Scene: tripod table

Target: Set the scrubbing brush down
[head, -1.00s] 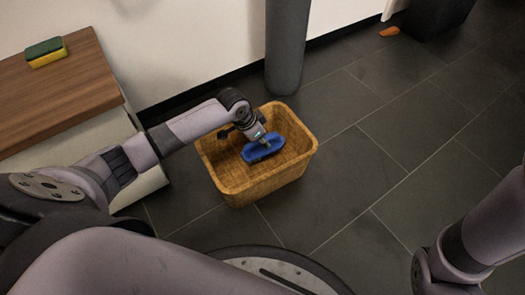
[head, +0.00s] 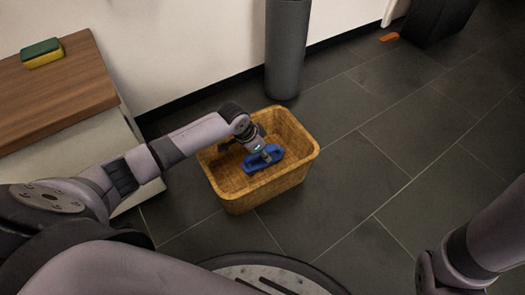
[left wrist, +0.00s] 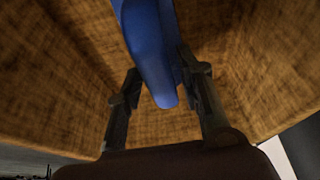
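The blue scrubbing brush (head: 276,153) is inside the woven basket (head: 238,204), low between its walls. My left gripper (head: 264,153) reaches down into the basket and is shut on the brush. In the left wrist view the brush (left wrist: 150,45) lies between the two fingertips, which press close to its sides. The basket's woven inner walls (left wrist: 60,60) surround it there. Whether the brush touches the basket floor is hard to tell. My right gripper is out of view; only part of that arm shows at the lower right.
A wooden-topped cabinet (head: 60,95) stands at the left with a green and yellow sponge (head: 42,54) on it. A grey column (head: 287,50) stands behind the basket. An orange object (head: 389,37) lies on the floor near a dark bin (head: 435,20). The tiled floor to the right is clear.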

